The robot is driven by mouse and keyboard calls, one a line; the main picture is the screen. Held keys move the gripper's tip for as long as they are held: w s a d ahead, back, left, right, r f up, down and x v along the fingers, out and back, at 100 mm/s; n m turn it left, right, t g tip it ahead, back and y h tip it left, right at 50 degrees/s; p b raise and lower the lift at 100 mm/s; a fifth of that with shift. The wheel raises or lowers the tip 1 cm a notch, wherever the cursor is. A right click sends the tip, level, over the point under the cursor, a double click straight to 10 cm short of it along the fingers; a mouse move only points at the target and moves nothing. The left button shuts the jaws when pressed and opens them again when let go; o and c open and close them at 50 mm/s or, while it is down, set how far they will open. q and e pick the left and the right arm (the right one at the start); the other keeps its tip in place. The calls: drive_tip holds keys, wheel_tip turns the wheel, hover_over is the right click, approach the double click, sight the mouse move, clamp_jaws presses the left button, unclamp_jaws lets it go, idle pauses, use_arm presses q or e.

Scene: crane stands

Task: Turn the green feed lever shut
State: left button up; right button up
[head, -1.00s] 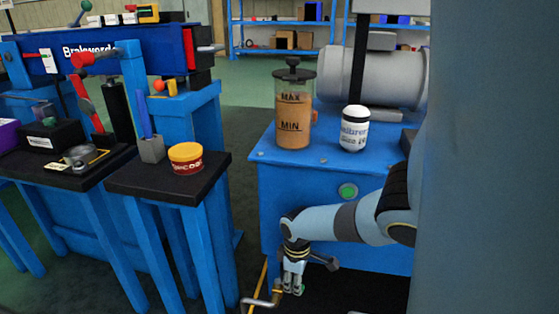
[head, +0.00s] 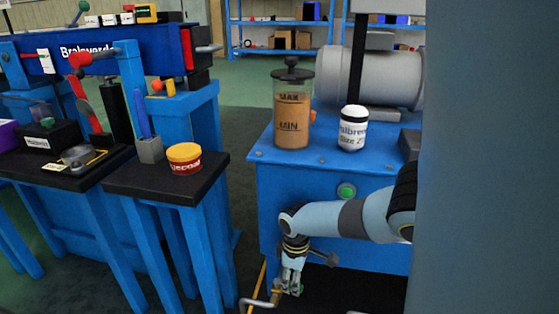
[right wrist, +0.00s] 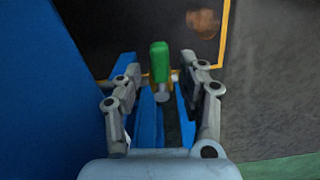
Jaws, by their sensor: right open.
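The green feed lever (right wrist: 159,62) stands between the two fingers of my right gripper (right wrist: 158,80) in the right wrist view. The fingers are spread on either side of it, and I see a gap on both sides. In the head view my right gripper (head: 291,284) points down at the front of the blue cabinet, beside a brass-coloured pipe fitting (head: 276,292). Only a small green bit of the lever (head: 297,290) shows there, partly hidden by the fingers. My left gripper is not in view.
The blue cabinet (head: 270,205) carries a fluid jar (head: 292,112), a white bottle (head: 353,130) and a grey motor (head: 370,78). A dark knob (head: 332,259) sits close right of my gripper. A black-topped stand (head: 135,185) is at left, with open floor between.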

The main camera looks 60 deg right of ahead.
wheel_tip(320, 180, up, 7)
drive_tip(key=shift+f, duration=0.2)
idle(0.3)
